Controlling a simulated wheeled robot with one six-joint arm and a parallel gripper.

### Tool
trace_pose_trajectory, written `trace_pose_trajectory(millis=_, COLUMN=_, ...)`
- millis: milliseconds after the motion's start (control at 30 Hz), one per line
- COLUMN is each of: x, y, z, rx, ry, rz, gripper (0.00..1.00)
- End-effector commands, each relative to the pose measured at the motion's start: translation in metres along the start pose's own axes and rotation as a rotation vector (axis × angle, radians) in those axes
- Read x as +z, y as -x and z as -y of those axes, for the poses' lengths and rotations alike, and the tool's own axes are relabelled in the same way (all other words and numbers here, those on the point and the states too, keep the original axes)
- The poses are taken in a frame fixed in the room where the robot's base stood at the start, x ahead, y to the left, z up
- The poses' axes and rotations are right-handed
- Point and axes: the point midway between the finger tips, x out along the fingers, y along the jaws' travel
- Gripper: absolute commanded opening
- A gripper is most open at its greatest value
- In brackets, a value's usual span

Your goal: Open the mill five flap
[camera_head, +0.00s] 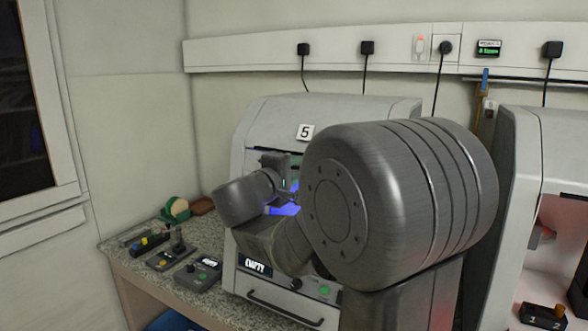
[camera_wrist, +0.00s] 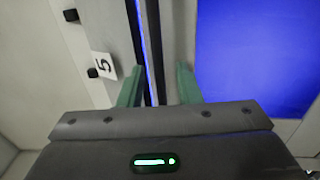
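Mill five (camera_head: 340,106) is a pale grey cabinet with a "5" label (camera_head: 305,132) on its upper front. My gripper (camera_head: 284,190) is at its front, partly hidden by my arm. In the wrist view, my gripper (camera_wrist: 158,82) has its two green fingers apart, on either side of a dark upright strip with a thin blue-lit line. A grey band, which seems to be the flap's edge (camera_wrist: 176,35), lies between this strip and a blue-lit pane (camera_wrist: 255,60). I cannot tell whether the fingers touch anything. Much of the flap is hidden in the head view.
An "EMPTY" display (camera_head: 255,265) and a bar handle (camera_head: 285,308) are low on the mill. Control boxes (camera_head: 198,274) and a green and tan roll (camera_head: 176,209) are on the speckled counter at left. Another open-fronted machine (camera_head: 520,150) stands at right.

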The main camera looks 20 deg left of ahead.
Motion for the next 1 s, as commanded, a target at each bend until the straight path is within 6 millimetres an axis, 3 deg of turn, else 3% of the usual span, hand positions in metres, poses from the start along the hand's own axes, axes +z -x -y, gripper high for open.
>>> trace_pose_trajectory(millis=267, x=0.000, y=-0.001, z=0.000, rx=0.000, ry=0.000, rz=0.000, gripper=0.29)
trace_pose_trajectory(millis=400, x=0.000, y=-0.001, z=0.000, rx=0.000, ry=0.000, rz=0.000, gripper=0.02)
trace_pose_trajectory(millis=433, x=0.000, y=-0.001, z=0.000, rx=0.000, ry=0.000, rz=0.000, gripper=0.00)
trace_pose_trajectory(millis=767, x=0.000, y=0.001, z=0.002, rx=0.006, ry=0.000, rz=-0.001, gripper=0.00)
trace_pose_trajectory(millis=1000, x=-0.001, y=0.013, z=0.007, rx=0.050, ry=-0.001, rz=-0.002, gripper=0.00)
